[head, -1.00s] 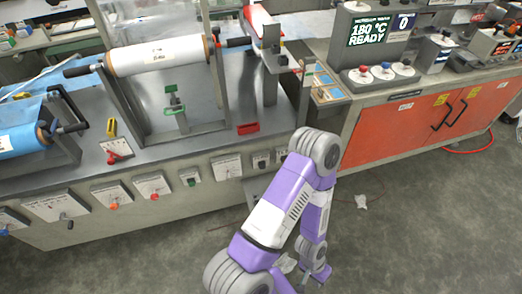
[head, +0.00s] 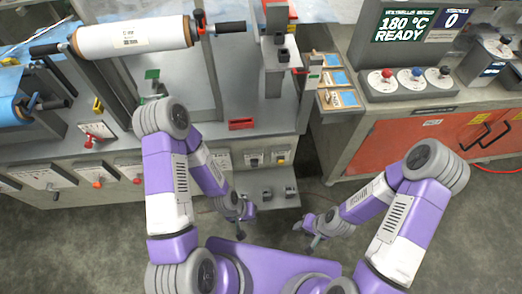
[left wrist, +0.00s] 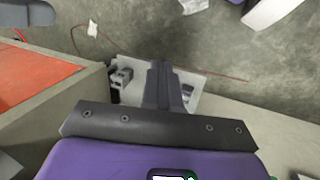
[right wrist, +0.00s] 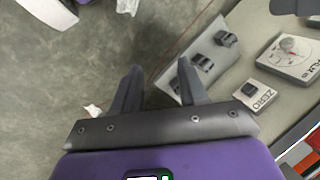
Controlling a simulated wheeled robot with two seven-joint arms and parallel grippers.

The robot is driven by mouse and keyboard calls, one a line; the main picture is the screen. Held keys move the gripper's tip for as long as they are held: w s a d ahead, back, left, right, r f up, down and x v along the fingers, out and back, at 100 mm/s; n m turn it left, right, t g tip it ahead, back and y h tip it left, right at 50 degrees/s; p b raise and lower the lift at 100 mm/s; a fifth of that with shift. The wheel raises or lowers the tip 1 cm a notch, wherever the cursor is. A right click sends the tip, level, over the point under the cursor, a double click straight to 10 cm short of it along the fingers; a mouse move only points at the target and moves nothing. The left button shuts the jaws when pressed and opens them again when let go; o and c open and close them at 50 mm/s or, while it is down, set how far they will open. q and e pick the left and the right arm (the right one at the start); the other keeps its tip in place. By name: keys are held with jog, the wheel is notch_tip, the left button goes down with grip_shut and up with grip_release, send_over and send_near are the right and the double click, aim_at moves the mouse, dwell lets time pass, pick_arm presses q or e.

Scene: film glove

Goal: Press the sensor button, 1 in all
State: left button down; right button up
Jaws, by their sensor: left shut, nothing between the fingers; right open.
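No label that I can read says sensor. A grey box holds three knob-like buttons in the head view: red (head: 388,74), blue (head: 417,73) and black (head: 444,71). The display above them (head: 453,20) reads 0. A small plate marked ZERO (right wrist: 256,95) with a black button shows in the right wrist view. My left gripper (head: 243,232) is shut and empty, low in front of the bench; its fingers also show in the left wrist view (left wrist: 162,85). My right gripper (head: 314,238) is open and empty, also low; its parted fingers show in the right wrist view (right wrist: 160,72).
A low grey shelf (head: 268,203) with small dark blocks stands near the grippers. The bench (head: 215,143) carries a film roll (head: 130,38) and a red tray (head: 241,124). An orange-doored cabinet (head: 400,143) stands to the right. The floor between is open.

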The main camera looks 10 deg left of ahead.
jog(key=shift+w+a, duration=0.1)
jog(key=shift+w, duration=0.15)
jog(key=shift+o, duration=0.3)
jog(key=shift+s, duration=0.25)
jog(key=shift+o, duration=1.8)
jog(key=shift+f, duration=0.15)
pick_arm(q)
jog(key=s+d+f+n+g+h+b, duration=0.1)
jog(key=d+f+n+g+h+b, duration=0.3)
jog(key=n, duration=0.7)
jog(key=w+d+n+t+h, duration=0.35)
jog(key=d+n, duration=0.25)
jog(key=n, duration=0.5)
jog(key=w+d+n+t+h, duration=0.25)
jog(key=w+d+n, duration=0.3)
jog(key=n, duration=0.45)
jog(key=w+a+f+n+t+y, duration=0.2)
jog(key=w+f+n+t+y, duration=0.1)
jog(key=n, duration=0.7)
jog(key=w+a+f+n+t+y, duration=0.3)
jog(key=w+n+t, duration=0.3)
jog(key=n+t, duration=0.2)
jog(key=n+y, duration=0.1)
jog(key=n, duration=0.1)
jog(key=shift+f+n, duration=0.3)
pick_arm(e)
notch_tip(320, 180, down, 4)
jog(key=shift+r, duration=0.15)
